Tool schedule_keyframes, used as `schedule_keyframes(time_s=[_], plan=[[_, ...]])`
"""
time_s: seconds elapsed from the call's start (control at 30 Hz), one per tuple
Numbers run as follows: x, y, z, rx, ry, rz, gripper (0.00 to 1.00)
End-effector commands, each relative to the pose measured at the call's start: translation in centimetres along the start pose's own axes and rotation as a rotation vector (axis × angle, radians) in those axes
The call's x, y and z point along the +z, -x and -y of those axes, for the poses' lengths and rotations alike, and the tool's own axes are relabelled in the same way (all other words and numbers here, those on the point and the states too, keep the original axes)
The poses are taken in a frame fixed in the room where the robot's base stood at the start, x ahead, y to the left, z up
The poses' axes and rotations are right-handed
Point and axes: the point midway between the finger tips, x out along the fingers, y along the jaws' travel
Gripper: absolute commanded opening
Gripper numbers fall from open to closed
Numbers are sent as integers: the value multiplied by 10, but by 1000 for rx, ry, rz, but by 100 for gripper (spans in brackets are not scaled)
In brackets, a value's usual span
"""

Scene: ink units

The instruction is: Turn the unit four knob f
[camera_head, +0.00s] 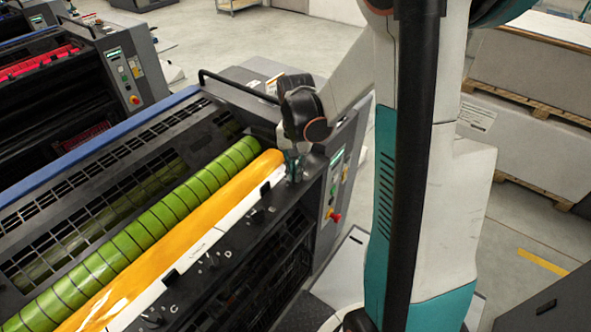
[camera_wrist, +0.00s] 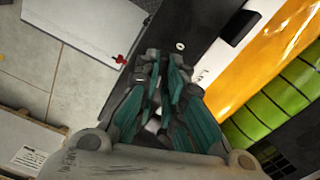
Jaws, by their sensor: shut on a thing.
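The unit's dark panel (camera_head: 222,258) runs along the front of the press, with black knobs and small white letters. My gripper (camera_head: 293,176) points down at the far right end of this panel, beside the end of the orange roller. In the wrist view my gripper (camera_wrist: 165,56) has its teal and grey fingers close together over the dark panel. They are shut on a knob, which they hide; its letter cannot be read.
The orange roller (camera_head: 180,238) and green roller (camera_head: 140,222) lie behind the panel. A side console with a red button (camera_head: 334,216) stands close right of my gripper. A black rail (camera_head: 240,86) rises behind it. Grey stacks on pallets (camera_head: 530,85) stand at the right.

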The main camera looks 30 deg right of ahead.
Motion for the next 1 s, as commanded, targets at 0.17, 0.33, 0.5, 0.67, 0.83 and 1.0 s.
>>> schedule_keyframes(time_s=[0.17,0.33,0.5,0.67,0.83,1.0], plan=[[0,0,0,0,-59,0,0],[0,0,0,0,-86,0,0],[0,0,0,-1,-91,0,0],[0,0,0,-1,-91,0,0],[0,0,0,-1,-91,0,29],[0,0,0,0,-90,0,29]])
